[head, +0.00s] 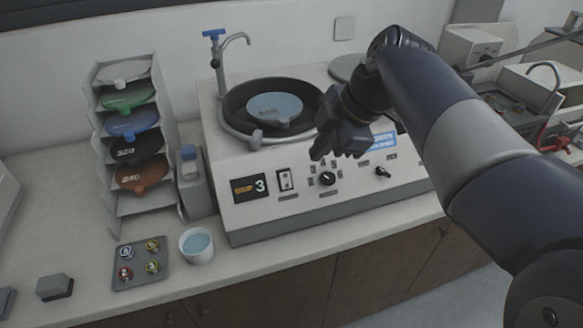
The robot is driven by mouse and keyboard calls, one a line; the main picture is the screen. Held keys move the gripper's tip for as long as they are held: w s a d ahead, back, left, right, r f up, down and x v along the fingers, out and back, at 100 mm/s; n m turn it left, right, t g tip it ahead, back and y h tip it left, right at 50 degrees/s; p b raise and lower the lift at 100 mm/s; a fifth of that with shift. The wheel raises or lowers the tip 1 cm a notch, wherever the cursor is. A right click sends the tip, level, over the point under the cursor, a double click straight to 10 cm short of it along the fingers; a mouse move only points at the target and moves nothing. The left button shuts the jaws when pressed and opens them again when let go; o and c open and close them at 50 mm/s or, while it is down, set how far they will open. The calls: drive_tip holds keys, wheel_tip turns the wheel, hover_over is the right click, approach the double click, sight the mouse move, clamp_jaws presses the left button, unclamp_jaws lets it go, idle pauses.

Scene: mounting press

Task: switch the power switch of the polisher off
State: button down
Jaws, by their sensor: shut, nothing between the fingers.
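The polisher (253,220) is a white box on the bench with a round basin (240,110) and a disc in it. My gripper (325,156) is shut and empty, in front of the panel just above the black knob, right of the rocker. Contact cannot be told.
A second knob (383,172) and blue screen (384,142) sit further right on the panel. Left stand a rack (112,200) of coloured discs and a bottle (190,160). A cup (197,244) and a tray (122,281) of small round pieces lie in front. A faucet (219,70) rises behind.

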approach(284, 178)
wheel_tip(284, 178, down, 4)
drive_tip(key=s+a, duration=0.2)
drive_tip(key=shift+w+f+p, duration=0.2)
drive_tip(key=shift+w+p, duration=0.15)
drive_tip(key=shift+w, duration=0.25)
drive_tip(key=shift+w+f+p, duration=0.15)
drive_tip(key=shift+w+p, duration=0.15)
drive_tip(key=shift+w, duration=0.3)
drive_tip(key=shift+w+a+f, duration=0.15)
drive_tip(key=shift+w+f, duration=0.15)
drive_tip(key=shift+w, duration=0.1)
drive_tip(key=shift+w+r, duration=0.1)
drive_tip(key=shift+w+a+g+p, duration=0.1)
drive_tip(key=shift+w+g+p, duration=0.15)
drive_tip(key=shift+p, duration=0.35)
drive_tip(key=shift+s, duration=0.1)
drive_tip(key=shift+f, duration=0.2)
